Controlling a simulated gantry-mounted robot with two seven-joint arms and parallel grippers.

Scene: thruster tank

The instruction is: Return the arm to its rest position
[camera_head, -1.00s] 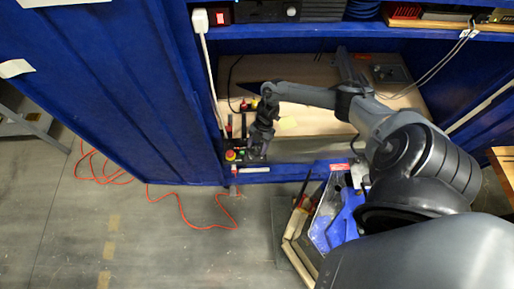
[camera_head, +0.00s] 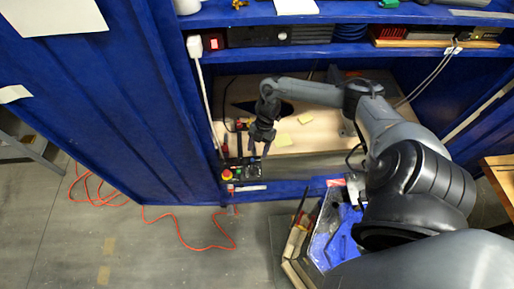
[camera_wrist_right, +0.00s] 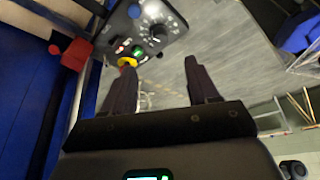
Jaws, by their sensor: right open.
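My right arm (camera_head: 400,150) comes in from the lower right and reaches over the wooden shelf of the blue cabinet. My right gripper (camera_head: 258,152) is open and empty, pointing down near the shelf's front left. Its two dark fingers stand apart in the right wrist view (camera_wrist_right: 160,85). A control box with a red and yellow button (camera_head: 227,174) sits just left of and below the gripper. In the wrist view the control panel (camera_wrist_right: 145,30), with knobs and a yellow-ringed button, lies beyond the fingers, with no clear contact. My left gripper is not in view.
The blue cabinet wall (camera_head: 130,110) stands close on the left. An upper blue shelf (camera_head: 340,50) with equipment runs above the arm. A bin with blue items (camera_head: 340,235) is on the floor below. The grey floor (camera_head: 140,250) at the lower left holds a red cable (camera_head: 180,235).

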